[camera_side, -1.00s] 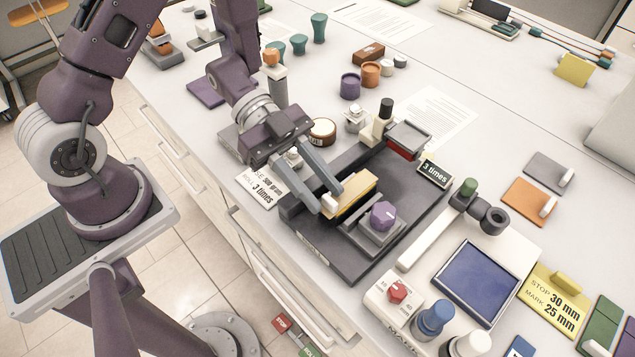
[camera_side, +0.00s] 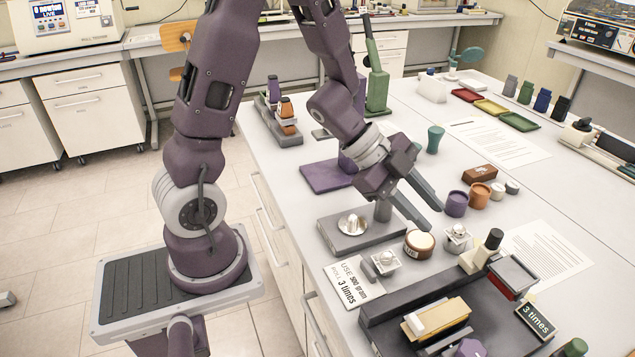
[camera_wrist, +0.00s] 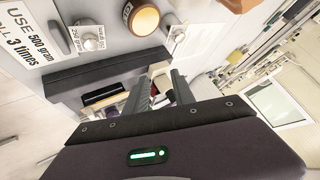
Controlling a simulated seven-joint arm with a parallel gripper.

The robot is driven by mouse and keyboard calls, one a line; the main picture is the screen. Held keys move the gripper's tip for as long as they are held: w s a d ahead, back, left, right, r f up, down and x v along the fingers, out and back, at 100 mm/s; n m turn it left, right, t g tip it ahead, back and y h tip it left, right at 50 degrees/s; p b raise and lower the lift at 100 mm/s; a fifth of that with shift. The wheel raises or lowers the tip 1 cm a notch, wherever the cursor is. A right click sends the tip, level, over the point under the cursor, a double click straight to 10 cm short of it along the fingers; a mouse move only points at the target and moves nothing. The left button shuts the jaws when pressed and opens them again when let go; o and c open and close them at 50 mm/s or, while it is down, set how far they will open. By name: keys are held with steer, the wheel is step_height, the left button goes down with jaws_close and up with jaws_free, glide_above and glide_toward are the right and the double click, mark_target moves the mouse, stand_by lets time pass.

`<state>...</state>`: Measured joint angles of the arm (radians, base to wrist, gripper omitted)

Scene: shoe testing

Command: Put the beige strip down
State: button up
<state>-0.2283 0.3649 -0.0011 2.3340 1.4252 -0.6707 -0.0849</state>
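A tan-yellow strip-shaped piece (camera_side: 446,313) lies on the dark fixture (camera_side: 375,312) at the lower right of the side view. A small cream piece (camera_side: 414,323) sits at its left end. I take the tan piece to be the beige strip, but cannot be sure. My gripper (camera_side: 432,219) is raised above the table, behind the fixture and above the round brown-rimmed jar (camera_side: 419,244). Its two fingers are apart, with nothing seen between them. In the wrist view the fingers (camera_wrist: 158,95) are also apart, and the fixture (camera_wrist: 65,80) shows beyond them.
A grey platform with a metal knob (camera_side: 352,225) and small metal weights (camera_side: 386,260) stand near the front edge. A purple jar (camera_side: 456,204) and an orange jar (camera_side: 479,195) stand right of my gripper. A purple knob (camera_side: 467,348) is beside the strip. The back table middle is fairly clear.

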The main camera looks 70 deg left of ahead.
steer(key=s+a+r+n+t+y, duration=0.2)
steer(key=a+r+n+t+y, duration=0.1)
steer(key=a+r+n+y, duration=0.7)
steer(key=s+d+r+n+g+h, duration=0.1)
steer(key=s+d+n+g, duration=0.1)
steer(key=s, duration=0.7)
steer(key=s+d+r+n+g+h, duration=0.1)
steer(key=s+d, duration=0.4)
steer(key=s, duration=0.5)
steer(key=shift+d+n+g+h, duration=0.15)
steer(key=shift+n+g+h, duration=0.55)
steer(key=shift+n, duration=0.1)
